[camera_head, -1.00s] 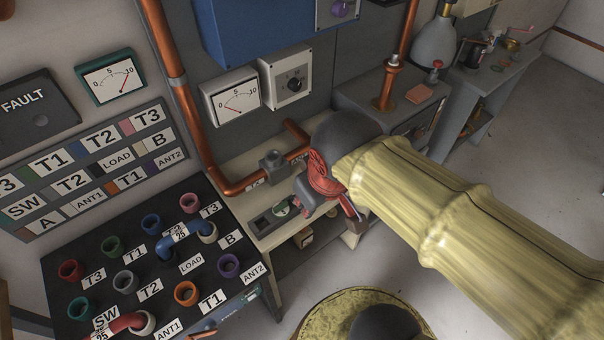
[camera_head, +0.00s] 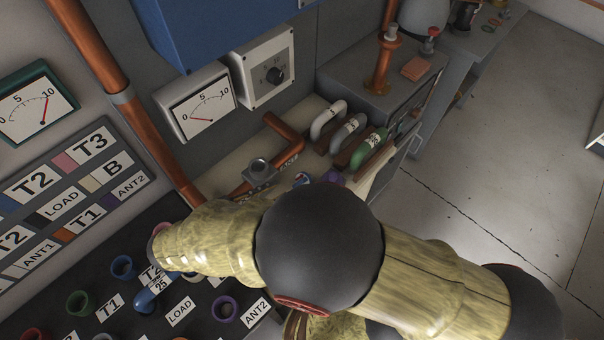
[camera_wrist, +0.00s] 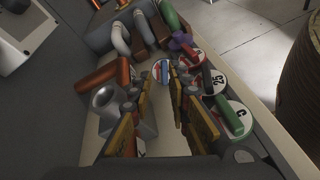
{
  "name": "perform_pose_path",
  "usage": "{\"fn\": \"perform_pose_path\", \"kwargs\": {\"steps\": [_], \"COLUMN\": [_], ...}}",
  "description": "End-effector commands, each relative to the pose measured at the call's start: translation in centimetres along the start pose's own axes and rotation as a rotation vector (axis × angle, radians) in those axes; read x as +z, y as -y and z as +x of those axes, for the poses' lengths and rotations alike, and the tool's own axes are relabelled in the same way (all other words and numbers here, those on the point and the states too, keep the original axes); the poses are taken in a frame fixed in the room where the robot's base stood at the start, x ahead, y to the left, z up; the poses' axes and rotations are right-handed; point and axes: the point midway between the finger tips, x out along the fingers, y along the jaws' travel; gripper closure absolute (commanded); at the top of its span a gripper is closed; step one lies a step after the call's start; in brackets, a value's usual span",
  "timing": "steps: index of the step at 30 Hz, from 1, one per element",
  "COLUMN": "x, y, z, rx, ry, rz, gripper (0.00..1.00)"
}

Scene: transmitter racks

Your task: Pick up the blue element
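A small round disc with a blue and red face (camera_wrist: 161,71) lies on the pale bench, straight ahead of my gripper (camera_wrist: 161,90) in the wrist view. My gripper's yellow fingers are apart, with a gap between them and nothing held. The disc appears just beyond the fingertips. A bit of blue (camera_head: 301,179) shows on the bench in the head view, beside my arm. My gripper is hidden behind my arm in the head view.
White, grey and green curved handles (camera_head: 374,146) stand at the bench's back. A red-handled disc, a disc marked 25 (camera_wrist: 218,82) and a green-handled disc (camera_wrist: 233,120) lie right of the fingers. A grey fitting (camera_wrist: 106,100) and copper pipe (camera_wrist: 97,78) stand left.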

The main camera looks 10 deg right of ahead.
Motion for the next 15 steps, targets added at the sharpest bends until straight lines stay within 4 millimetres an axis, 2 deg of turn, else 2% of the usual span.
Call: {"fn": "perform_pose_path", "kwargs": {"steps": [1,6,11,15], "x": [-0.8,-2.0,-2.4,-2.4], "y": [0.3,0.9,1.1,1.1], "z": [0.2,0.9,1.4,2.6], "rx": [0.002,-0.004,-0.006,-0.008], "ry": [-0.001,-0.002,-0.002,-0.003], "rz": [0.000,0.003,0.004,0.005], "gripper": [0.82,0.82,0.82,0.82]}}
